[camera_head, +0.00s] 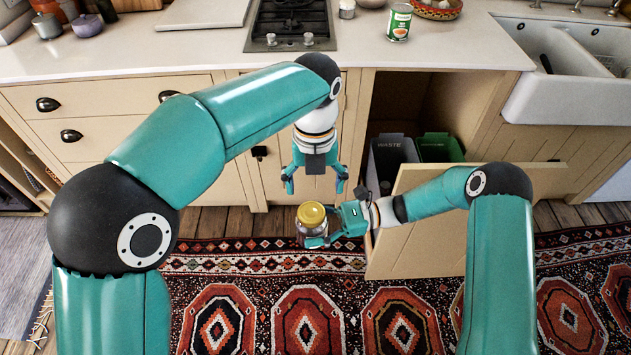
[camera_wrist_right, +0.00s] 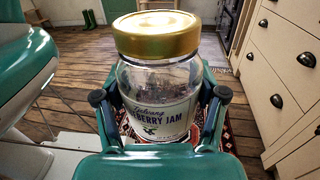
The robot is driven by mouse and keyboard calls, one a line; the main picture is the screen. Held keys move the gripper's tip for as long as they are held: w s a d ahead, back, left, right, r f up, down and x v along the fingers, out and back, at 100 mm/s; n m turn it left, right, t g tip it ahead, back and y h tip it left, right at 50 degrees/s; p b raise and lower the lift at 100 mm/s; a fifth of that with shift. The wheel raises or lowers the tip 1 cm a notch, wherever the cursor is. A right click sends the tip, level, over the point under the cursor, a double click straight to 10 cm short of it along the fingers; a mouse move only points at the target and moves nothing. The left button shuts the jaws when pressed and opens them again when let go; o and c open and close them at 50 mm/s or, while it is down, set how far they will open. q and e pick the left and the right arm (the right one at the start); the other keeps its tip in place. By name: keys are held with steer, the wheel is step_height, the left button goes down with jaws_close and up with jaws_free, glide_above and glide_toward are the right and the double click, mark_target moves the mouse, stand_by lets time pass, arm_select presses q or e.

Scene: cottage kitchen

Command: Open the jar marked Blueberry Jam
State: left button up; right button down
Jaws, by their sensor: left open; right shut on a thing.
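The blueberry jam jar (camera_head: 313,222) is a glass jar with a gold lid (camera_head: 312,213). It is held upright in the air above the rug, in front of the counter. My right gripper (camera_head: 322,238) is shut on its body. In the right wrist view the jar (camera_wrist_right: 158,100) stands between the fingers, its label partly readable as "BERRY JAM", and the gold lid (camera_wrist_right: 156,35) sits on top. My left gripper (camera_head: 314,183) is open and empty, pointing down just above and behind the lid, apart from it in the picture.
A cabinet door (camera_head: 400,255) stands open beside my right forearm, with a grey waste bin (camera_head: 392,150) and a green bin (camera_head: 440,148) inside. The counter (camera_head: 440,50) holds a can (camera_head: 398,22), a hob (camera_head: 291,25) and a sink (camera_head: 570,75). A patterned rug (camera_head: 250,310) covers the floor.

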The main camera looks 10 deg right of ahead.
mark_target(315, 212)
arm_select(q)
steer(key=shift+s+d+f, duration=0.15)
steer(key=shift+d+f, duration=0.05)
steer(key=shift+f, duration=3.75)
steer(key=shift+s+d+f, duration=0.1)
steer(key=shift+f, duration=0.05)
jaws_close()
steer(key=n, duration=0.4)
steer(key=shift+a, duration=0.3)
